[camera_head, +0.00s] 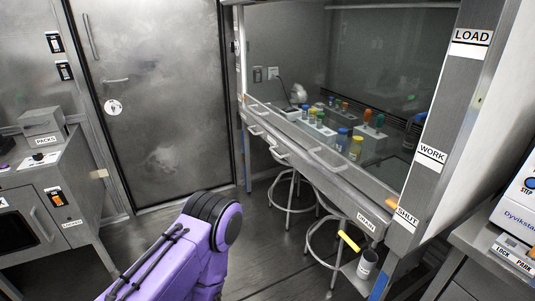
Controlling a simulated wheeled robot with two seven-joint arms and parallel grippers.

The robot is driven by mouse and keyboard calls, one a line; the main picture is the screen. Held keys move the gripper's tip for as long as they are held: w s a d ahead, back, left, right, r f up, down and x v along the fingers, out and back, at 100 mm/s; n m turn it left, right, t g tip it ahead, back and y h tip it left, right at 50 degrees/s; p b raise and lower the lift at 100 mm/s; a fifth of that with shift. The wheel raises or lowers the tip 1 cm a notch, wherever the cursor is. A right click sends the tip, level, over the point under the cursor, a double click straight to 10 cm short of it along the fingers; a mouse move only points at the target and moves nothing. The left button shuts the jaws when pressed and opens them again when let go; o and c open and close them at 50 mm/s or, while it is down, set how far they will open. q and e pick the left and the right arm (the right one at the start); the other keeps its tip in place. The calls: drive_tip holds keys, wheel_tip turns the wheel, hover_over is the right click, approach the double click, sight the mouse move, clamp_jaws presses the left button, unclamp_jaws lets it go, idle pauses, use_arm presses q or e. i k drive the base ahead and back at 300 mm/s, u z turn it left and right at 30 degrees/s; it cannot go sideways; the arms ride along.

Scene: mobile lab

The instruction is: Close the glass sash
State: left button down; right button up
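The hood (458,110) stands at the right, its front facing me at an angle. A grey rail with light handles (326,158) runs along the lower edge of its opening. Clear glass is hard to make out above the rail, so I cannot tell exactly where the glass sash's edges lie. The right post carries the labels LOAD (472,37), WORK (431,154) and SHUT (406,217), top to bottom. A small orange mark (393,200) shows beside SHUT. A purple arm of mine reaches in from the lower left. Neither gripper is in view.
Several coloured-cap bottles (355,148) stand inside the hood. Round stools (290,190) and a container with a yellow handle (366,264) stand below its front. A bench (495,240) is at the right, a cabinet (50,205) at the left. A metal door (160,90) is behind.

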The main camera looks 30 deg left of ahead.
sight(382, 193)
drive_tip(key=u, duration=0.35)
drive_tip(key=k, duration=0.85)
drive_tip(key=u, duration=0.8)
drive_tip(key=i, duration=1.75)
drive_tip(key=z, duration=0.8)
